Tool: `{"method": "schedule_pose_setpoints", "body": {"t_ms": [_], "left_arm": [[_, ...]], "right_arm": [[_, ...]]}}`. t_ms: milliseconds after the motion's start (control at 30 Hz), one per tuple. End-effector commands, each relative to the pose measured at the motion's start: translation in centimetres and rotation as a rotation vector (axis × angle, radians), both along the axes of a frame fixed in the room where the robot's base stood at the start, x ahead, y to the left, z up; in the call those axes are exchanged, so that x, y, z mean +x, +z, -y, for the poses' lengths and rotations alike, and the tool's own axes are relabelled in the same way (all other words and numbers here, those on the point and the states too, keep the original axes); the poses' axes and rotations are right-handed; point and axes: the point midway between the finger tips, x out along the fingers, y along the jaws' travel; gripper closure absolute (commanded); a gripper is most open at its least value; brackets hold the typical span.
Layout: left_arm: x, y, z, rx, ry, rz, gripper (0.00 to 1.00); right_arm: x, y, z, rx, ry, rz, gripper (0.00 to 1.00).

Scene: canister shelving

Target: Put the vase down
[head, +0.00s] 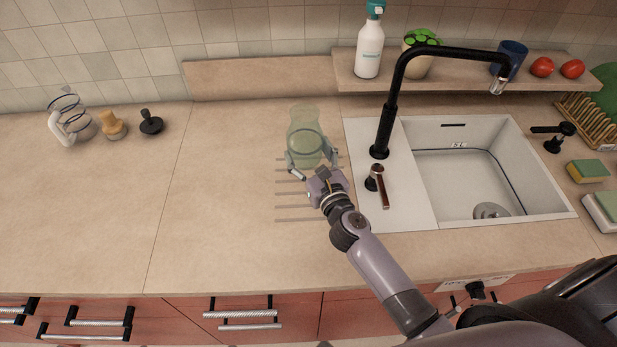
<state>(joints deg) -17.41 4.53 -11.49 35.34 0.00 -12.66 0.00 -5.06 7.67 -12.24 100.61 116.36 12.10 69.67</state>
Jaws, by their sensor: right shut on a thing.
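The vase (304,126) is a translucent pale green glass vessel with a flared rim and a round body. It is upright over the wooden counter (225,170), at the left of the sink and near the grooved drain lines. My right gripper (313,162) has its fingers around the lower body of the vase, one on each side, and is shut on it. The base of the vase is partly hidden by the gripper, so I cannot tell whether it touches the counter. My left gripper is not in view.
A white sink (470,170) with a black faucet (388,110) and a lever handle (378,185) is close on the right. A shelf (470,82) behind holds a spray bottle (369,50).

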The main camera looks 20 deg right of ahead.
Motion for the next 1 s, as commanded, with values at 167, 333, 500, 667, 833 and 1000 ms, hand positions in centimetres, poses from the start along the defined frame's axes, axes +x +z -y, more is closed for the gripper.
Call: {"method": "schedule_pose_setpoints", "body": {"t_ms": [167,333,500,667,833,1000], "left_arm": [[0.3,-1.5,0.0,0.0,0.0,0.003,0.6],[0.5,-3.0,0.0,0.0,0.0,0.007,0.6],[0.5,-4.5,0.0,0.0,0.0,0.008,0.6],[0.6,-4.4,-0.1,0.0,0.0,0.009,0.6],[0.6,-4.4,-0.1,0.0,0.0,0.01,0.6],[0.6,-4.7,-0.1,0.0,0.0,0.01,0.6]], "right_arm": [[0.0,-2.1,0.0,0.001,0.0,0.003,0.75],[0.0,-4.2,-0.1,0.003,0.0,0.0,0.75],[0.0,-6.2,0.0,0.003,-0.001,0.002,0.75],[0.0,-6.3,0.0,0.0,0.001,0.003,0.75],[0.0,-6.3,0.0,0.0,0.001,0.003,0.75],[0.0,-6.7,0.0,-0.001,0.001,0.001,0.29]]}}
